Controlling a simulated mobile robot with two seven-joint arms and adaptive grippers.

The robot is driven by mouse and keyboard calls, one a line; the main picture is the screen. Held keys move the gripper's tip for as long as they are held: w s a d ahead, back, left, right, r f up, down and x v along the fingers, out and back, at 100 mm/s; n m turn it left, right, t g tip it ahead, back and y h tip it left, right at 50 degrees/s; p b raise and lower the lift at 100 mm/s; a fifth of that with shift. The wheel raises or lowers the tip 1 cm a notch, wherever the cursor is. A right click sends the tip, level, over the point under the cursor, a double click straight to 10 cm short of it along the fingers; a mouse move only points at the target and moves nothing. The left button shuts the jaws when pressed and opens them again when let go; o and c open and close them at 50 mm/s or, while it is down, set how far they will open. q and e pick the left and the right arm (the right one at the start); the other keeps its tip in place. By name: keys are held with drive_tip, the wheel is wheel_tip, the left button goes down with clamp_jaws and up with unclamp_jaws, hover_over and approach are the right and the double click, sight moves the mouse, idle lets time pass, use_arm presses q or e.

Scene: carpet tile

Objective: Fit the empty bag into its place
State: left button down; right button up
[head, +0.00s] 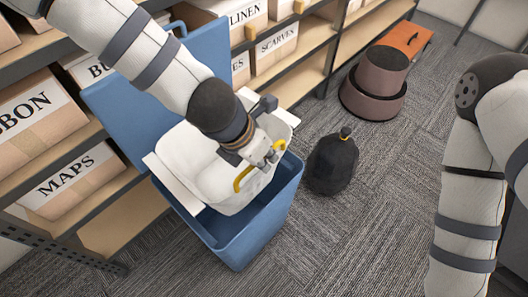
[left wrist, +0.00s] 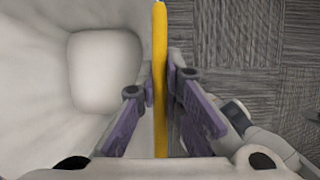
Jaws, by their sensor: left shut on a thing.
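The empty bag (head: 185,160) is white and open-mouthed, with a yellow handle (head: 242,180) and pale flaps at its sides. It sits tilted in the mouth of the blue bin (head: 245,240), partly above the rim, with a gap along the front wall. My left gripper (head: 268,158) is over the bag's right side. In the left wrist view its purple-padded fingers (left wrist: 162,105) are shut on the yellow strip (left wrist: 160,60), with the bag's inside (left wrist: 105,70) to the left. The bag's underside is hidden. My right arm shows at the right of the head view; its gripper does not.
The bin's blue lid (head: 150,95) stands open behind. A tied black bag (head: 332,165) is on the carpet right of the bin. A brown round object (head: 375,85) lies farther back. Shelves with boxes (head: 75,180) border the left and back. Carpet in front is clear.

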sight(261, 179)
use_arm(q)
drive_tip(key=shift+w+a+f+b, duration=0.15)
drive_tip(key=shift+f+b, duration=0.2)
drive_tip(key=shift+f, duration=0.95)
drive_tip(key=shift+a+f+b, duration=0.1)
drive_tip(key=shift+f+b, duration=0.3)
drive_tip(key=shift+f, duration=0.85)
drive_tip(key=shift+w+a+f+b, duration=0.15)
drive_tip(key=shift+f+b, duration=0.2)
drive_tip(key=shift+f, duration=0.95)
use_arm(e)
drive_tip(key=s+f+g, duration=0.1)
drive_tip(key=s+f, duration=0.1)
drive_tip(key=shift+s+f, duration=0.3)
drive_tip(key=shift+f, duration=0.05)
